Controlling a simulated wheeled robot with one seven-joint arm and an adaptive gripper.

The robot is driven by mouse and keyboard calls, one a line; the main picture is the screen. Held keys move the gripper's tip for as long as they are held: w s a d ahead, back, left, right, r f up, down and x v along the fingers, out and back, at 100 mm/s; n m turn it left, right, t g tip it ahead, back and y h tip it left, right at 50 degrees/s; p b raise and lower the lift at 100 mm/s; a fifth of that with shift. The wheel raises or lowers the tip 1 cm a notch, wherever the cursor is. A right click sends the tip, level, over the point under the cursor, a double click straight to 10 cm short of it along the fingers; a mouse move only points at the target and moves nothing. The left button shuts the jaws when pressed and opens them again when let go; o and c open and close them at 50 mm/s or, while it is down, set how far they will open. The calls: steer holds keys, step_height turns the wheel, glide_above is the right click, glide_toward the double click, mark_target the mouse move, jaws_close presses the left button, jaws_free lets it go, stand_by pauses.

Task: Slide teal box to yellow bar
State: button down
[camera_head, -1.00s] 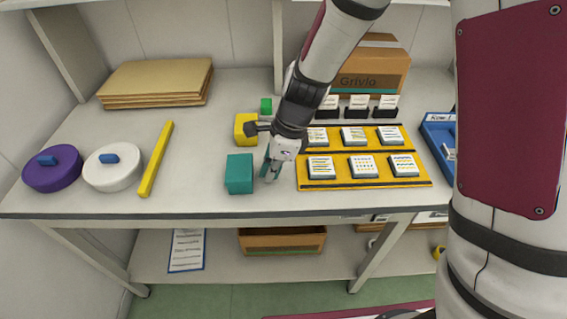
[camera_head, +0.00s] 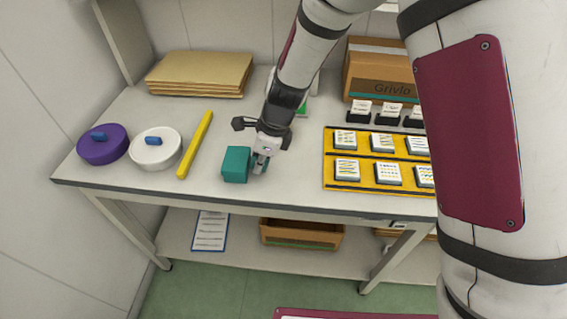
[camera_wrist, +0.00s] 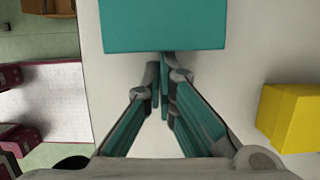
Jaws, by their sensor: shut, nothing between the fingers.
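The teal box (camera_head: 236,164) stands on the table just right of the yellow bar (camera_head: 195,145), with a strip of bare tabletop between them. The bar lies lengthwise from front to back, slightly slanted. My gripper (camera_head: 260,165) is shut and empty, pointing down at the right side of the teal box. In the wrist view the closed fingertips (camera_wrist: 163,75) meet the near edge of the teal box (camera_wrist: 165,25); they look touching or nearly so.
A white round container (camera_head: 155,148) and a purple one (camera_head: 103,144) stand left of the bar. A yellow cube (camera_wrist: 290,117) is beside my gripper, hidden in the head view. A yellow card board (camera_head: 375,188) lies at right. The table's front edge is close.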

mark_target(218, 169)
steer(key=a+p, duration=0.1)
steer(key=a, duration=0.9)
steer(key=shift+w+a+p, duration=0.15)
steer(key=shift+w+p, duration=0.05)
steer(key=shift+p, duration=0.2)
